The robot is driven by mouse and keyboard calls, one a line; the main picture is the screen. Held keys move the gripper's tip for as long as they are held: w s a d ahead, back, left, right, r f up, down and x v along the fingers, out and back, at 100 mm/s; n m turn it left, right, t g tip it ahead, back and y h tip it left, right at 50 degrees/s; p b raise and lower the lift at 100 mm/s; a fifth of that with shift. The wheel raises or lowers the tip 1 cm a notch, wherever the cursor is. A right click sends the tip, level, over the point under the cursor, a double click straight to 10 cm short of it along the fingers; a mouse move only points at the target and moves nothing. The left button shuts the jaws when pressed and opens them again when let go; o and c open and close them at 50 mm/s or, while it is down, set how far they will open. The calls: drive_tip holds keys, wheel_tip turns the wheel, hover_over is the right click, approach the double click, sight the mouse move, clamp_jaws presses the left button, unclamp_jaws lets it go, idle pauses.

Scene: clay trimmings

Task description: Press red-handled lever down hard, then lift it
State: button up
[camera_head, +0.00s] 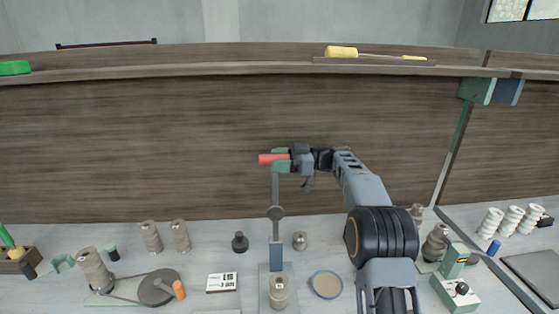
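The lever's red handle (267,159) sticks out to the left at the top of an upright grey lever arm (275,190). The arm runs down past a round joint (275,213) to a stand with a blue-grey post (276,256) on the table. My gripper (283,159) comes from the right at the handle's height. Its green fingers lie above and below the handle's right end and appear closed on it. The fingers hide that end of the handle.
A spool-like clay piece (279,292) stands at the lever's foot. A round dish (326,285), a dark weight (240,242) and a white printed box (222,282) are near. A wooden panel (130,150) rises behind. The air left of the handle is free.

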clamp_jaws()
drive_tip(key=shift+s+f+b, duration=0.1)
drive_tip(key=shift+b, duration=0.3)
